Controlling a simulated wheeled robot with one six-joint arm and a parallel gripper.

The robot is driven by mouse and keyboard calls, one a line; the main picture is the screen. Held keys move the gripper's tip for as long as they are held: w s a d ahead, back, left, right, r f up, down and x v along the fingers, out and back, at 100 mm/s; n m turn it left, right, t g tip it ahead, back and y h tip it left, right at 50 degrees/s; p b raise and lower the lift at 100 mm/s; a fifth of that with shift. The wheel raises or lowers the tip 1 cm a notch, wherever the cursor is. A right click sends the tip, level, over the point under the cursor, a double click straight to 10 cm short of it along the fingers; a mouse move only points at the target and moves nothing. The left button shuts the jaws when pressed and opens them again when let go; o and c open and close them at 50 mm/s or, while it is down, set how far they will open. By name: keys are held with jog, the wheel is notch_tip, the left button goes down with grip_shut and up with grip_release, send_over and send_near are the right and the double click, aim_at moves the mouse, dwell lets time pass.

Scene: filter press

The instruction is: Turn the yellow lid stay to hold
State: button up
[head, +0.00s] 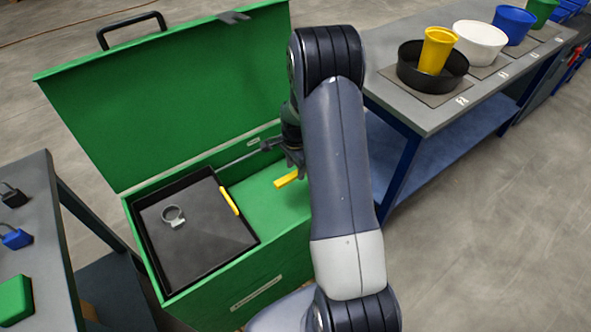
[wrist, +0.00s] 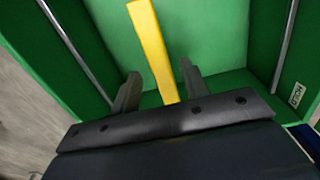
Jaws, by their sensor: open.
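The yellow lid stay (head: 286,179) shows as a short yellow bar in the right part of the green chest, partly hidden by my arm. In the wrist view the yellow bar (wrist: 150,45) runs from the top down between my two fingers. My gripper (wrist: 158,85) is open, with one dark finger on each side of the bar; I cannot tell whether either touches it. In the head view my gripper (head: 293,162) is just above the bar, mostly behind my forearm. A HOLD label (wrist: 296,95) is on the green wall at the right.
The chest's green lid (head: 180,90) stands open behind. A black tray (head: 195,240) with a yellow grip (head: 229,201) and a ring-shaped part (head: 174,216) fills the left side. A bench (head: 430,110) with tubs stands right; a grey table (head: 30,200) stands left.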

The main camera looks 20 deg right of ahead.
jog(key=shift+f, duration=0.85)
jog(key=shift+c, duration=0.2)
grip_shut()
